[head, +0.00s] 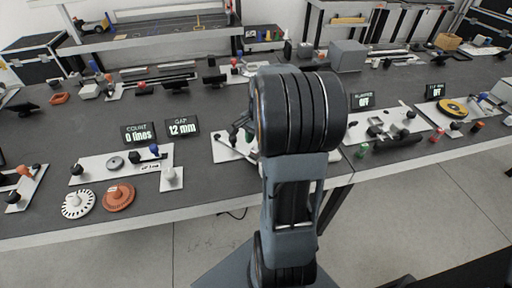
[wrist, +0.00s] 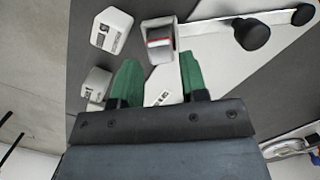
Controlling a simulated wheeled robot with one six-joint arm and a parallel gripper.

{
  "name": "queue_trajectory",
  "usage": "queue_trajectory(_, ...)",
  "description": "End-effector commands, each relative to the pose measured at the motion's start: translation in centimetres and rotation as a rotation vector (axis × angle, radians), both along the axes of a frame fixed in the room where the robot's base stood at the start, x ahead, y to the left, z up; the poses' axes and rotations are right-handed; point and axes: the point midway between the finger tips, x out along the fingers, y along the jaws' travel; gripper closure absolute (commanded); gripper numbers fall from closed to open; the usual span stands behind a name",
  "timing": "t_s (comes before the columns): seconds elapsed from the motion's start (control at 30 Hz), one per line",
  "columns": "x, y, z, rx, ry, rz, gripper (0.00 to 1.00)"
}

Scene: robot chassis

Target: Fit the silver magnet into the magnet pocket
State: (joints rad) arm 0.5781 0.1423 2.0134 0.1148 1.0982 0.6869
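My gripper (wrist: 158,75) shows in the wrist view with two green fingertips set well apart. It is open, with nothing seen between the fingers except a pale plate (wrist: 218,80) below. Just beyond the fingertips is a grey block-like piece (wrist: 158,33) with a red and white band; I cannot tell whether it is the silver magnet or the magnet pocket. Two light blocks with dark markings lie left of the fingers, one farther up (wrist: 112,31) and one lower, beside the left finger (wrist: 97,86).
A bar with black knobs (wrist: 250,33) crosses the pale plate at upper right in the wrist view.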

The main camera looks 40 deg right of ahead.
Motion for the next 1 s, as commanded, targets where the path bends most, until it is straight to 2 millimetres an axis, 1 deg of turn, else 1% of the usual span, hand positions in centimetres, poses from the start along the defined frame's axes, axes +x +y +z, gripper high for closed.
queue_trajectory(0.03, 0.1, -0.2, 1.3, -0.002, -0.004, 0.000, 0.60)
queue_trajectory(0.2, 0.2, -0.6, 4.3, -0.002, -0.003, 0.000, 0.60)
queue_trajectory(0.3, 0.2, -0.9, 5.7, -0.002, -0.001, 0.000, 0.60)
queue_trajectory(0.43, 0.3, -1.0, 6.9, -0.001, 0.000, 0.000, 0.60)
queue_trajectory(0.5, 0.3, -0.5, 7.4, -0.007, -0.008, 0.028, 0.60)
queue_trajectory(0.57, 0.2, 1.0, 7.8, -0.021, -0.026, 0.099, 0.60)
queue_trajectory(0.67, -0.3, 5.2, 8.2, -0.067, -0.087, 0.322, 0.60)
queue_trajectory(0.7, -0.7, 7.2, 8.2, -0.090, -0.117, 0.435, 0.60)
queue_trajectory(0.8, -2.3, 11.5, 7.8, -0.145, -0.191, 0.709, 0.60)
queue_trajectory(0.9, -4.0, 14.8, 7.1, -0.193, -0.256, 0.949, 0.60)
queue_trajectory(1.0, -5.4, 17.0, 6.4, -0.231, -0.308, 1.132, 0.60)
